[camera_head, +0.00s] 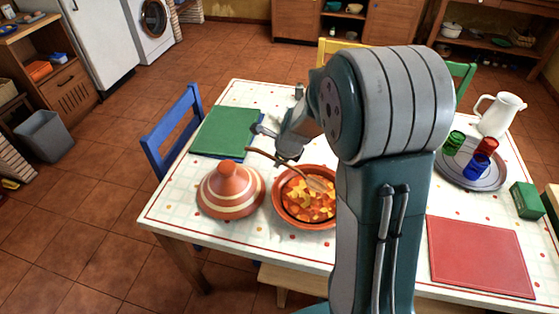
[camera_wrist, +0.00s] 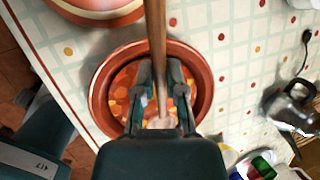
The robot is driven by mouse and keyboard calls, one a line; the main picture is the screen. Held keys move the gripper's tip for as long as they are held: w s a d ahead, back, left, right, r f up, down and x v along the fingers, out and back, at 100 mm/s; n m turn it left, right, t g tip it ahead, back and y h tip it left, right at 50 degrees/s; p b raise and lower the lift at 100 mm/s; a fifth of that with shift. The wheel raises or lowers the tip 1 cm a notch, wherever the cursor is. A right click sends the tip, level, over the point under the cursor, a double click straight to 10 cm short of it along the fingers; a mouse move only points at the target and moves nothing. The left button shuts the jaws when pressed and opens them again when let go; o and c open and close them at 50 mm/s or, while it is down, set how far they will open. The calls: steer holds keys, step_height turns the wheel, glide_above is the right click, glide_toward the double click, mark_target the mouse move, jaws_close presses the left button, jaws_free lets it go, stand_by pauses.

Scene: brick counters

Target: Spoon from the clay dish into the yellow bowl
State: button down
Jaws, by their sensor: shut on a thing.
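The dish holds red and yellow food. In the wrist view my gripper (camera_wrist: 161,72) is shut on the spoon (camera_wrist: 156,32), above the dish (camera_wrist: 204,88). The spoon's head lies low between the fingers, over the food. In the head view my arm covers the dish's right side, and I cannot make out the fingers clearly.
The striped clay lid (camera_head: 232,193) stands left of the dish, near a green mat (camera_head: 226,132). To the right are a red mat (camera_head: 477,255), a grey tray (camera_head: 485,182) with coloured cups, a white pitcher (camera_head: 497,112) and a green box (camera_head: 526,200). Chairs stand around the table.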

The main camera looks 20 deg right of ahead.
steer(key=shift+f, duration=0.1)
steer(key=shift+d+f, duration=0.15)
steer(key=shift+f, duration=3.4)
steer(key=shift+r, duration=0.1)
steer(key=shift+g+h, duration=0.5)
steer(key=shift+h, duration=0.1)
steer(key=shift+w+a+r, duration=0.2)
steer(key=shift+a+r, duration=0.05)
steer(key=shift+r, duration=0.85)
steer(key=shift+w+a+r, duration=0.15)
steer(key=shift+a+r, duration=0.1)
steer(key=shift+r, duration=0.9)
steer(key=shift+w+a+r, duration=0.2)
steer(key=shift+a+r, duration=0.05)
steer(key=shift+r, duration=0.85)
